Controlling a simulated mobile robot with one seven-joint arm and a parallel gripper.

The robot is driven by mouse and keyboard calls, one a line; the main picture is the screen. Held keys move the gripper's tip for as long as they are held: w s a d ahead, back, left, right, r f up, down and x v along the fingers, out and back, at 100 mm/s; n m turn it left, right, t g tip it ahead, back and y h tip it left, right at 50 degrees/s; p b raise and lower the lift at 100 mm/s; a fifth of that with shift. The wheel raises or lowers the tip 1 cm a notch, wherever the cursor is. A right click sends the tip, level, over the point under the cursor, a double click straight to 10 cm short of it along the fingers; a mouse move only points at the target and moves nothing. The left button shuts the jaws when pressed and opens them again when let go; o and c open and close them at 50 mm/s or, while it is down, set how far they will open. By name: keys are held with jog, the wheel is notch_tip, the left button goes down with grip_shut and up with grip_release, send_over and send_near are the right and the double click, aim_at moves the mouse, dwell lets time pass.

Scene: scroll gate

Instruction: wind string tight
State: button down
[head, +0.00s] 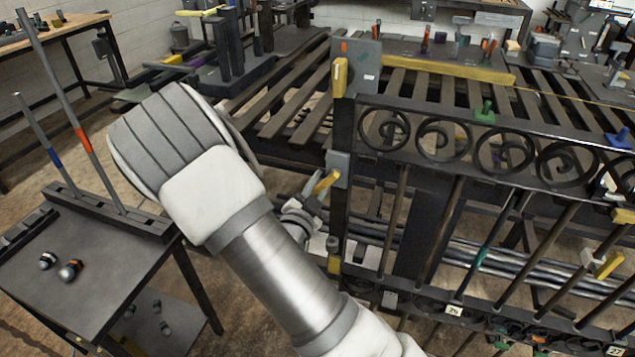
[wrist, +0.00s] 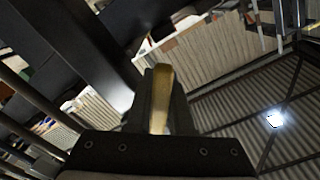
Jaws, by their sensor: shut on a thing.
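My gripper (wrist: 161,108) shows in the wrist view with its dark fingers shut on a slim tan-yellow piece (wrist: 162,82), which stands up between them. I cannot tell what the piece belongs to. In the head view my arm hides most of the gripper area. A yellow lever (head: 327,183) on a grey clamp shows just right of my arm, at the gate's left post. A thin yellow string (head: 573,97) runs right from the yellow bar (head: 440,68) above the gate. I cannot see what it winds onto.
The dark gate (head: 505,150) with scroll rings fills the right. Yellow-handled clamps (head: 340,78) sit on its left post. A small dark table (head: 90,265) with two upright rods (head: 85,140) and small knobs stands at left. A slatted bench (head: 400,90) lies behind the gate.

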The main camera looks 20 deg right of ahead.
dwell(0.3)
jog(key=c, duration=0.8)
grip_release()
